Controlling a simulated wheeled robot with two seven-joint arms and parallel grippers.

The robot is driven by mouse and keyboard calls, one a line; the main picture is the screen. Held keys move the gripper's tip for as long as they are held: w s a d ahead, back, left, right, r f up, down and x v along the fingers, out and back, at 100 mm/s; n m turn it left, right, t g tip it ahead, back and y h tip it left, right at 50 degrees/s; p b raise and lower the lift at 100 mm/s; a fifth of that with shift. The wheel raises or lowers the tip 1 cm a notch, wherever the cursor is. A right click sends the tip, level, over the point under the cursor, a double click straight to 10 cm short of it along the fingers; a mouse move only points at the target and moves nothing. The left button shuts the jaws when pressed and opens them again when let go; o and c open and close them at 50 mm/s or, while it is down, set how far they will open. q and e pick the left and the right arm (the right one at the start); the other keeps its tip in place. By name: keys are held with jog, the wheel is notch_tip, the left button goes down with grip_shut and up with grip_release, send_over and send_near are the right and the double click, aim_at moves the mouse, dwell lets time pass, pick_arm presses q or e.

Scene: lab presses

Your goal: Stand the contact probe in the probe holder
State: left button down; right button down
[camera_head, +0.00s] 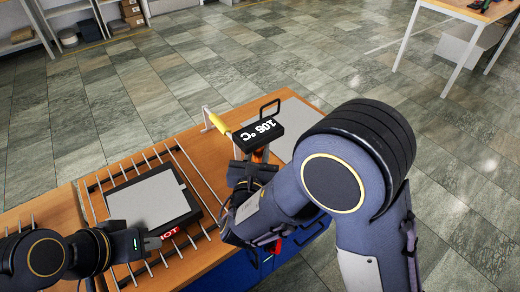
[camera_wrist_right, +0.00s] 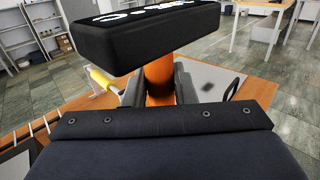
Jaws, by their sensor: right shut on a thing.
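The contact probe has a black display head (camera_head: 270,129) reading 105 °C and an orange handle (camera_wrist_right: 160,82). My right gripper (camera_head: 256,163) is shut on the handle, the head above the jaws; the wrist view shows a dark jaw (camera_wrist_right: 160,88) on each side of it. A dark upright loop (camera_head: 269,106) is behind the probe and also shows in the wrist view (camera_wrist_right: 232,89); I cannot tell whether it belongs to the probe holder. My left gripper (camera_head: 146,243) is beside the hot plate's front edge; its jaws are too unclear to read.
A black plate marked HOT (camera_head: 193,211) carries a pale sheet (camera_head: 148,199) between metal rods on the wooden table (camera_head: 60,208). A light grey panel (camera_head: 297,116) lies at the table's right.

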jog(key=shift+f, duration=0.1)
jog(key=shift+f+b, duration=2.05)
jog(key=shift+f, duration=0.8)
jog(key=shift+b, duration=0.55)
jog(key=shift+f+b, duration=0.6)
